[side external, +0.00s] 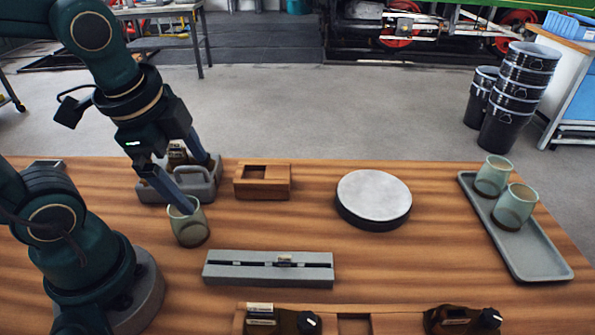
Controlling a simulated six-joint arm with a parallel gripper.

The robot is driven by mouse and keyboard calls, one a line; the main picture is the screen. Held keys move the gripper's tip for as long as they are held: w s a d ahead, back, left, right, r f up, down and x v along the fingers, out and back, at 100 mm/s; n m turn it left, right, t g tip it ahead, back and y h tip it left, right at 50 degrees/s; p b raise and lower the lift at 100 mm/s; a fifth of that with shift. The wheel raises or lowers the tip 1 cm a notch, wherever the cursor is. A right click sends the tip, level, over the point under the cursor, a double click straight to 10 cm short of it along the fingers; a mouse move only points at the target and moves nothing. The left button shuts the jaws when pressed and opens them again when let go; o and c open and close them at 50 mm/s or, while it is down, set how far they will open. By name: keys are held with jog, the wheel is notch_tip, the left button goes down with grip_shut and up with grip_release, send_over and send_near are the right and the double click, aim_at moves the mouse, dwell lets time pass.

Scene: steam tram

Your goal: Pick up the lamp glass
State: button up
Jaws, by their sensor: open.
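A pale green cup-shaped glass (190,228), which I take for the lamp glass, stands upright on the wooden table at the left. My gripper (197,187) is open above and behind it, tilted downward. The nearer finger's tip overlaps the glass's rim; I cannot tell whether it is inside the glass or only in front of it. The other finger is farther back, over the grey caddy (207,190). Two similar glasses, a rear one (492,176) and a front one (514,207), stand upright on a grey tray (541,262) at the right.
A wooden box with a square recess (263,190) is right of the caddy. A round grey-topped disc (374,196) sits mid-table. A grey slotted block (269,268) and a wooden holder with dark items (355,323) lie in front. The table is clear between disc and tray.

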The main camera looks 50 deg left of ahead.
aim_at(189, 222)
jog(key=shift+s+a+f+m+g, duration=0.15)
jog(key=shift+a+f+m+g, duration=0.5)
jog(key=shift+f, duration=0.95)
jog(key=shift+s+a+f+m+g, duration=0.2)
jog(key=shift+a+f+m+g, duration=0.45)
jog(key=shift+f, duration=0.95)
jog(key=shift+s+a+f+m+g, duration=0.15)
jog(key=shift+a+f+m+g, duration=0.45)
jog(key=shift+f, duration=1)
jog(key=shift+a, duration=0.3)
jog(key=shift+c, duration=0.3)
jog(key=c, duration=1.4)
jog(key=shift+r, duration=0.15)
